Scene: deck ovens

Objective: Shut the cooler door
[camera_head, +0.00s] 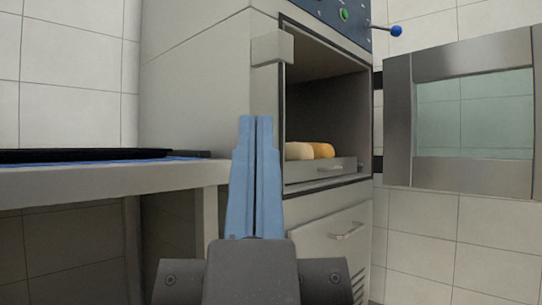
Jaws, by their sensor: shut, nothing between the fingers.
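An upright cabinet (198,85) stands in the middle, with its upper compartment (335,105) open to view. A door with a steel frame (398,120) and a greenish glass window (475,112) stands wide open at the right, cut off by the picture edge. I cannot tell for sure that this is the cooler door. My gripper (256,120) points up and forward, its blue fingers together and empty. In the picture it overlaps the cabinet's left side, apart from the open door. Its fingers hide part of the cabinet's front edge.
Bread-like loaves (309,151) lie inside the compartment behind a drawer-like front (320,171). Below is a closed panel with a handle (347,231). A blue-knobbed lever (396,31) juts from the control panel. A table (100,185) with a dark tray (90,155) stands left.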

